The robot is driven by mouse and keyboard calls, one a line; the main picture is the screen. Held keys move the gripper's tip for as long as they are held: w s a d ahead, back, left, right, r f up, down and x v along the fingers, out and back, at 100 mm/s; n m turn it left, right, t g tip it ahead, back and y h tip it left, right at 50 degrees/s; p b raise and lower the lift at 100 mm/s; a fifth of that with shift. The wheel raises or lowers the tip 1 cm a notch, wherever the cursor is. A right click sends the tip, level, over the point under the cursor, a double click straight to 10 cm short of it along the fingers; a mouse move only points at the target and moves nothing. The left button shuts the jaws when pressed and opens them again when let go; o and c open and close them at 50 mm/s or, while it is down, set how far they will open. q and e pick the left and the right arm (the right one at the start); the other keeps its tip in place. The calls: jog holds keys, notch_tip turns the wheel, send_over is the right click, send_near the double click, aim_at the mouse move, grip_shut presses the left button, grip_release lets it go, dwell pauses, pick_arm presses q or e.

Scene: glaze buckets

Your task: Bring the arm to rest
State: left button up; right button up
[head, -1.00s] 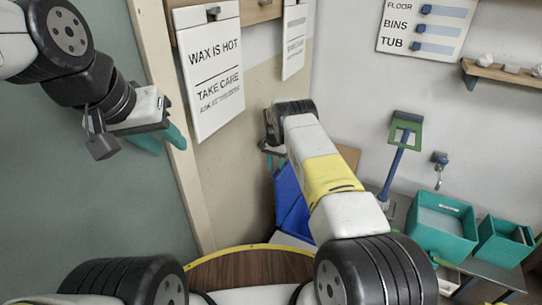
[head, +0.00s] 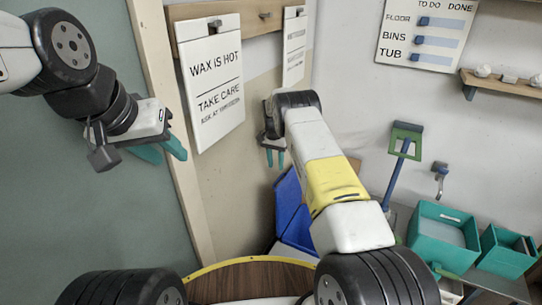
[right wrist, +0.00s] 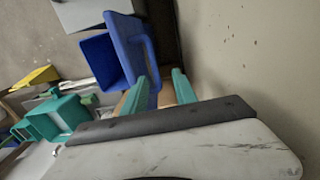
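My left gripper (head: 162,152) hangs at the upper left of the head view, in front of the grey-green panel. Its two teal fingers are apart with nothing between them. My right arm reaches forward in the middle of the head view. Its gripper (head: 275,159) is near the beige wall panel, above a blue bucket (head: 291,207). In the right wrist view, the right gripper's teal fingers (right wrist: 161,90) are apart and empty. The blue bucket (right wrist: 104,60) lies beyond and left of them in that view; I cannot tell the exact gap.
A "wax is hot" sign (head: 215,75) hangs right of my left gripper. At the right stand a teal bin (head: 443,238), a second teal bin (head: 507,250) and a blue-handled tool (head: 397,175) with a green head. A shelf (head: 505,85) is on the right wall.

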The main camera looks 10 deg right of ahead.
jog(key=s+d+r+n+t+y, duration=0.1)
jog(key=s+r, duration=0.1)
jog(key=r, duration=0.8)
jog(key=s+d+r+t, duration=0.1)
jog(key=s+d+r, duration=0.1)
jog(key=r, duration=0.8)
jog(key=s+r+n+t+y, duration=0.1)
jog(key=s+r+n, duration=0.1)
jog(key=s+r, duration=1)
jog(key=s+r+n+t, duration=0.2)
jog(key=s+r, duration=0.6)
jog(key=s, duration=0.5)
jog(key=s+f+n+t, duration=0.1)
jog(key=s+f+n, duration=0.1)
jog(key=s, duration=1.4)
jog(key=shift+s+a+f+t+y, duration=0.2)
jog(key=shift+a+f+t+y, duration=0.1)
jog(key=shift+y, duration=0.1)
